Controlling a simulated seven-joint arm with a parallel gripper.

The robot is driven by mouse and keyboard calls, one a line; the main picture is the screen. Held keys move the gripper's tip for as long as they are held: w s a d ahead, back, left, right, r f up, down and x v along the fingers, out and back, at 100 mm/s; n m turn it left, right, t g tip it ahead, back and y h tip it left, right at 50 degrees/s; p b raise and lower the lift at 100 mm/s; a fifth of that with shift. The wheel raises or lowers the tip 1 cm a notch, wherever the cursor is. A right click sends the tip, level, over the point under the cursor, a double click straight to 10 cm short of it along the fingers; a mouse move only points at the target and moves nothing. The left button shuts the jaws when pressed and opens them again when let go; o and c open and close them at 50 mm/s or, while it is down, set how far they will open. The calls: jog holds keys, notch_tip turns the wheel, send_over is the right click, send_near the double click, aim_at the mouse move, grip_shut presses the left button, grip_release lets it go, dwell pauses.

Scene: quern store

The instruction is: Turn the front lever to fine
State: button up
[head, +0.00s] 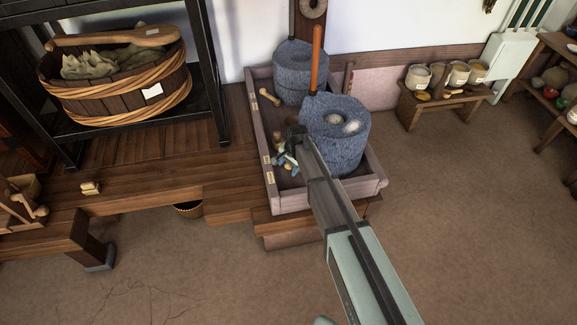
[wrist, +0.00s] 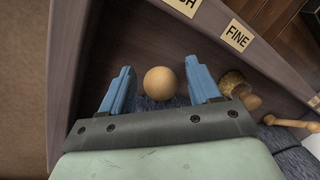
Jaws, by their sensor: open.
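The front quern (head: 336,130) is a blue-grey stone with an upright wooden handle, standing in a wooden tray (head: 370,188). In the wrist view a round wooden knob (wrist: 162,83), seemingly the front lever's end, lies between the two blue fingers of my gripper (wrist: 163,76). The fingers are open, with a gap on each side of the knob. The lever's shaft is hidden. A "FINE" label (wrist: 237,35) is on the tray wall, up and right of the knob. Another label ending in "H" (wrist: 185,4) is cut off above. In the head view my gripper (head: 287,161) is low beside the front quern.
A rear quern (head: 300,72) stands behind, with another wooden lever (head: 269,97) beside it, also in the wrist view (wrist: 290,122). The tray's wall (wrist: 62,50) is close on the left.

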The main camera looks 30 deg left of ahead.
jog(key=shift+c, duration=0.3)
grip_shut()
dwell(0.4)
